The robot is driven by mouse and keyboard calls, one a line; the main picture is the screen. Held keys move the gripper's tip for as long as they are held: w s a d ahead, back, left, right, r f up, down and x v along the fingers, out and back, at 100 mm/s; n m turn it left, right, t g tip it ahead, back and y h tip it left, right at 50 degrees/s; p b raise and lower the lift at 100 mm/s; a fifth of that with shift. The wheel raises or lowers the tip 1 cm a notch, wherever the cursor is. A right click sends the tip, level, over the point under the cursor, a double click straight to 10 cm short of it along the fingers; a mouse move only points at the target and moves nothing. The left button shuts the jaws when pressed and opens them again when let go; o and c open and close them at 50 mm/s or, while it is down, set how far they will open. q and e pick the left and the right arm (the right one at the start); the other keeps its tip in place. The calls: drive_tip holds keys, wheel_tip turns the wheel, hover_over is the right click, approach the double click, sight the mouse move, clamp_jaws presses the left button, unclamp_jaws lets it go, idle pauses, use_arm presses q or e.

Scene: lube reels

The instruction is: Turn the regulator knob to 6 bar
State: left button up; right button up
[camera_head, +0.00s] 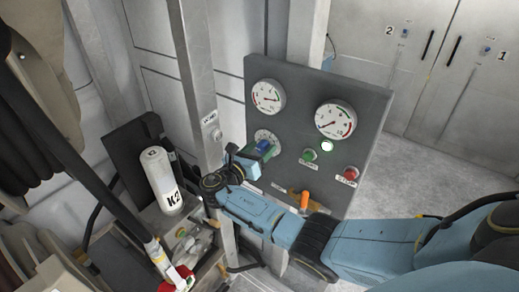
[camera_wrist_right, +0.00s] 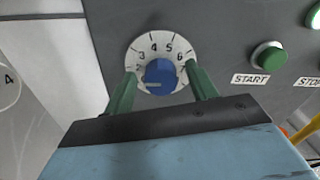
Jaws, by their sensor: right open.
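The blue regulator knob (camera_wrist_right: 160,72) sits at the centre of a white dial (camera_wrist_right: 147,45) on the grey panel. The numbers 2 to 6 can be read on the dial. A pale mark on the knob's face lies to the lower left, away from the 6 at the upper right. My right gripper (camera_wrist_right: 163,78) is open, with one green finger on each side of the knob. I cannot tell whether the fingers touch it. In the head view the knob (camera_head: 264,145) is partly hidden by the right gripper (camera_head: 259,151). My left gripper is not in view.
The panel (camera_head: 300,83) carries a left gauge (camera_head: 267,97) and a right gauge (camera_head: 335,118). Right of the dial are a green START button (camera_head: 309,155), a red STOP button (camera_head: 350,173) and a lit green lamp (camera_head: 327,146). An orange lever (camera_head: 304,200) is below. A metal post (camera_head: 190,70) stands left.

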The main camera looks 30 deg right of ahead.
drive_tip(key=c, duration=1)
